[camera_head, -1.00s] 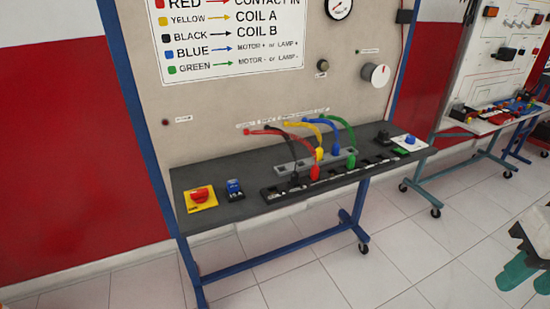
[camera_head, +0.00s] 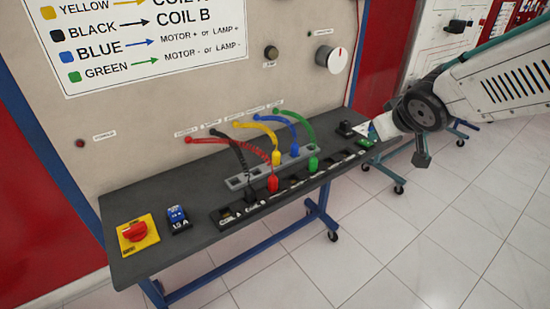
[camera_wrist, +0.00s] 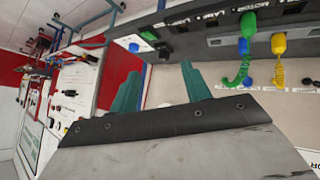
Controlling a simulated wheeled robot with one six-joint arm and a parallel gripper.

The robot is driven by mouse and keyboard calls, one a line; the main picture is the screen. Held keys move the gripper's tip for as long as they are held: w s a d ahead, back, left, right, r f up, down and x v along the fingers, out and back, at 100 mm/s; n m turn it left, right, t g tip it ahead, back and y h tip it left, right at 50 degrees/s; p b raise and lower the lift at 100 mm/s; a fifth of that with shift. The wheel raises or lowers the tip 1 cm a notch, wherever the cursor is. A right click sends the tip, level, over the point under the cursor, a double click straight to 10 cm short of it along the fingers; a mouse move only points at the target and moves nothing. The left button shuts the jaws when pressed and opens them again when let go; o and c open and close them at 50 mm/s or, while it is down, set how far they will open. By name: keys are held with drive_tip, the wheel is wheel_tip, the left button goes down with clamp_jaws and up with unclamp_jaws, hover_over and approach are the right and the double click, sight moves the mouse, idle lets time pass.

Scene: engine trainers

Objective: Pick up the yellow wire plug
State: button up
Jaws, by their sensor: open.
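The yellow wire plug (camera_head: 276,157) stands upright in the grey socket strip on the bench, behind the red plug. Its yellow wire arches back to the panel. In the wrist view the yellow plug (camera_wrist: 279,43) is at the upper right, well to the right of the fingers. My gripper (camera_wrist: 162,90) shows two teal fingers spread apart with nothing between them. In the head view my arm comes in from the right, over the bench's right end; its fingers cannot be made out there. The gripper is apart from the plug.
Red (camera_head: 272,184), black (camera_head: 245,178), blue (camera_head: 295,150) and green (camera_head: 313,163) plugs crowd around the yellow one. A red emergency button (camera_head: 136,231) and a blue switch (camera_head: 178,216) sit at the bench's left. The upright panel (camera_head: 160,105) stands behind.

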sight(276, 155)
drive_tip(key=w+a+f+n+y, duration=0.1)
drive_tip(key=w+a+f+y, duration=0.1)
drive_tip(key=a, duration=0.2)
drive_tip(key=w+a+f+n+y, duration=0.2)
drive_tip(key=a, duration=0.2)
drive_tip(key=w+a+f+n+y, duration=0.1)
drive_tip(key=w+a+f+y, duration=0.1)
drive_tip(key=w+a, duration=0.1)
drive_tip(key=shift+a+f+n+t+y, duration=0.15)
drive_tip(key=shift+a+n+t+y, duration=0.15)
drive_tip(key=shift+a+n+y, duration=0.15)
drive_tip(key=a+f+y, duration=0.1)
drive_tip(key=a, duration=0.1)
drive_tip(key=s+a+f+n+g+y, duration=0.1)
drive_tip(key=a+y, duration=0.1)
drive_tip(key=s+a+f+n+g+y, duration=0.1)
drive_tip(key=a, duration=0.2)
drive_tip(key=shift+a+f+y, duration=0.1)
drive_tip(key=shift+f+y, duration=0.1)
drive_tip(key=shift+y, duration=0.05)
drive_tip(key=x, duration=0.7)
drive_tip(key=shift+a+f, duration=0.25)
drive_tip(key=shift+f, duration=0.1)
clamp_jaws()
